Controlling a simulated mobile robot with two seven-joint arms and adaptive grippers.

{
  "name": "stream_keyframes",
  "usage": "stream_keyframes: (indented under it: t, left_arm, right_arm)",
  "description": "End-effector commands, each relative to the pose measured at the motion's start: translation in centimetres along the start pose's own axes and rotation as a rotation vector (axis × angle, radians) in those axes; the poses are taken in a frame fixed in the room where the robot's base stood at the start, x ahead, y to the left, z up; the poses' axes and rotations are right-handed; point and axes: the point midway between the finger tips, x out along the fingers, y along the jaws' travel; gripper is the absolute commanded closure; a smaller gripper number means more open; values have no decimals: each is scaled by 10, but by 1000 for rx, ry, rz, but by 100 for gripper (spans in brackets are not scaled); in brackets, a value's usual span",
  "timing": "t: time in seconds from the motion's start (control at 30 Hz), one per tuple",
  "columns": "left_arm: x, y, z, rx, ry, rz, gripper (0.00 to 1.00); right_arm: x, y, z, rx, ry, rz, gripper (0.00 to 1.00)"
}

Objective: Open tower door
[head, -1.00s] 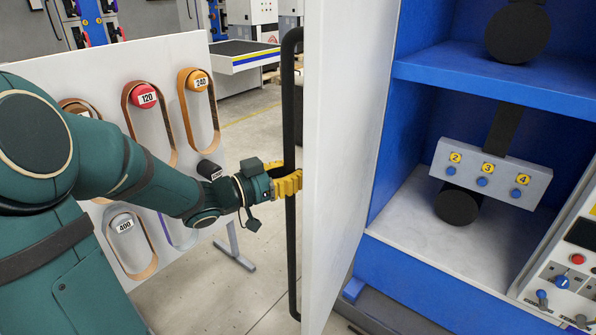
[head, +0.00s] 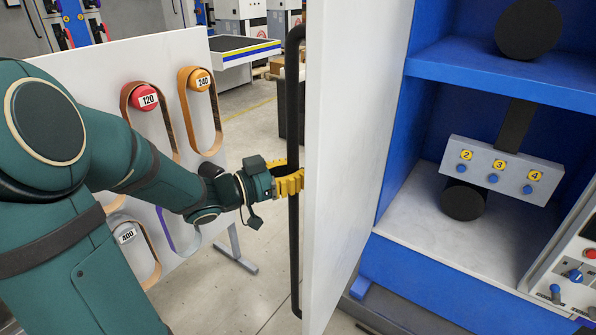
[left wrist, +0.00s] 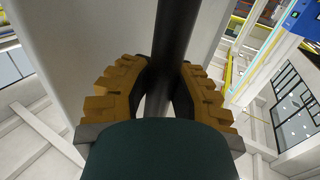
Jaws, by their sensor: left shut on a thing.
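The white tower door (head: 342,150) stands swung open at the middle of the head view, with the blue tower interior (head: 425,130) exposed to its right. A long black vertical handle (head: 293,110) runs along the door's left face. My left gripper (head: 290,184) has its yellow fingers shut around the handle at about mid-height. In the left wrist view the dark handle bar (left wrist: 175,40) passes between the two yellow fingers (left wrist: 160,95). The exact contact points are partly hidden by the gripper body. My right gripper is not in view.
A white panel (head: 200,130) with sanding belts on numbered holders stands at the left, behind my left arm. Inside the tower are a blue shelf (head: 500,78) and a grey button box (head: 500,170). A control panel (head: 575,270) is at the lower right. Floor shows beyond the handle.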

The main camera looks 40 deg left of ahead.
Motion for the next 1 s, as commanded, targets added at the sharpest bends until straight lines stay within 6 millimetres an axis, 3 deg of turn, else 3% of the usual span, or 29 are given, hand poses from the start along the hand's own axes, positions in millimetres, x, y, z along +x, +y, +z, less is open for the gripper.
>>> stream_keyframes:
  t: [0.53,0.57,0.6,0.67,1.0]
  left_arm:
    - [-2,0,1,-1,-2,-1,100]
    - [-2,0,1,-1,-2,-1,76]
    - [-2,0,1,-1,-2,-1,62]
    - [-2,0,1,-1,-1,-1,46]
    - [-3,0,0,0,-1,-2,46]
  right_arm:
    - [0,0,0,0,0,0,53]
    - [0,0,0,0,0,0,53]
    - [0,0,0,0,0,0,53]
    - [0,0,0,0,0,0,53]
    - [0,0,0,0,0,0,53]
